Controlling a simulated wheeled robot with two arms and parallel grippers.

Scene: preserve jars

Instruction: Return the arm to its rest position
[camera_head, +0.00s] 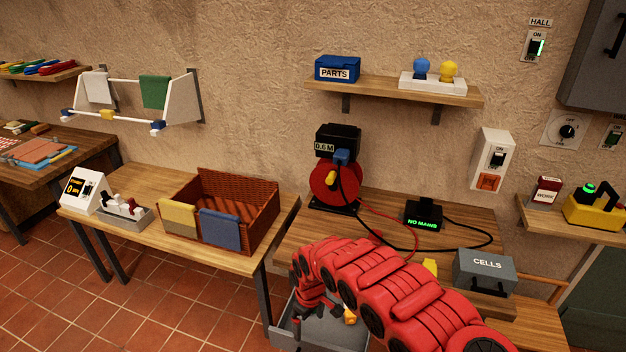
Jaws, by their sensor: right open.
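My right arm, red and segmented, reaches in from the lower right across the front of the middle workbench (292,245). Its gripper (308,318) points down at the arm's far left end, over a grey tray (278,335) at the bench's front. It looks open, and I see nothing held in it. The fingertips are small and partly lost against the tray. A small yellow piece (350,316) shows beside the gripper; whether it touches is unclear. My left gripper is not in view.
A red cable reel (334,184), a black box reading NO MAINS (423,215) and a grey CELLS box (485,271) stand on the middle bench. A wicker basket (255,235) sits on the left table. Tiled floor (150,315) at lower left is clear.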

